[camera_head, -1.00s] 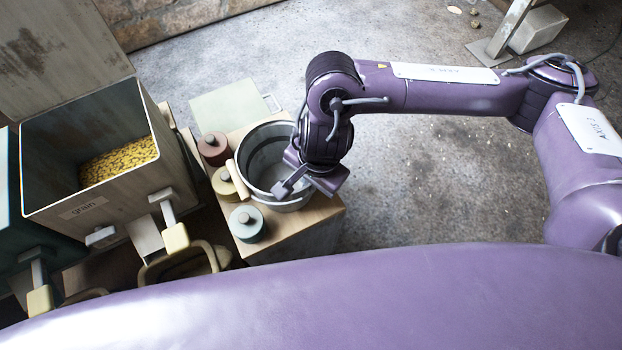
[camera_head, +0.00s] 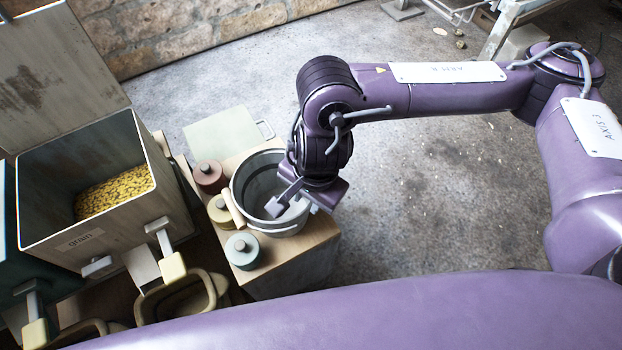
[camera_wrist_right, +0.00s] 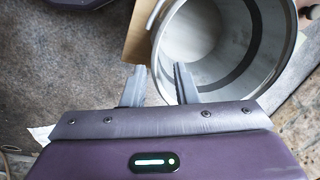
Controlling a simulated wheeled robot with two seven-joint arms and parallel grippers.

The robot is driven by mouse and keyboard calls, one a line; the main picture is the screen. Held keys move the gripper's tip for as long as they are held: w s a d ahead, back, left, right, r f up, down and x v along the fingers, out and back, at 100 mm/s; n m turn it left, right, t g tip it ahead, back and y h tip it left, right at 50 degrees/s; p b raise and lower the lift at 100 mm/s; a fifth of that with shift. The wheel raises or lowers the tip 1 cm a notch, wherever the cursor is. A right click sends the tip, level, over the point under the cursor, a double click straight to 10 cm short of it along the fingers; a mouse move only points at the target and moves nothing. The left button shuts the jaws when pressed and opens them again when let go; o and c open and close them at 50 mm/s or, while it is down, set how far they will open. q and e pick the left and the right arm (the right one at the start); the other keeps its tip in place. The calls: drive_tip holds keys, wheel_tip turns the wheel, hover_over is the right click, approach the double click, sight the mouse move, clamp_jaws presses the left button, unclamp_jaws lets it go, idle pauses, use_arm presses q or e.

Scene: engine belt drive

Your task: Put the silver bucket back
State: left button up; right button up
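The silver bucket (camera_head: 262,178) stands upright on a pale wooden stand (camera_head: 318,240), its mouth facing up and its inside looking empty. A pale handle grip (camera_head: 232,208) lies against its left side. My right gripper (camera_head: 288,203) is at the bucket's near right rim, and the wrist partly hides that side. In the right wrist view, the gripper's two fingers (camera_wrist_right: 159,86) are apart, one over the bucket's mouth (camera_wrist_right: 215,45) and one outside the rim. I cannot tell whether they touch it. My left gripper is not in view.
Red (camera_head: 209,176), yellow (camera_head: 220,211) and blue-grey (camera_head: 243,250) lidded pots stand close left of the bucket. A grain bin (camera_head: 82,242) with an open lid stands further left. A pale green board (camera_head: 222,132) lies behind. The floor to the right is clear.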

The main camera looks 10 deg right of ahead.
wheel_tip(320, 180, up, 7)
drive_tip(key=shift+s+d+p, duration=0.3)
drive_tip(key=shift+s+p, duration=0.1)
drive_tip(key=shift+f, duration=0.1)
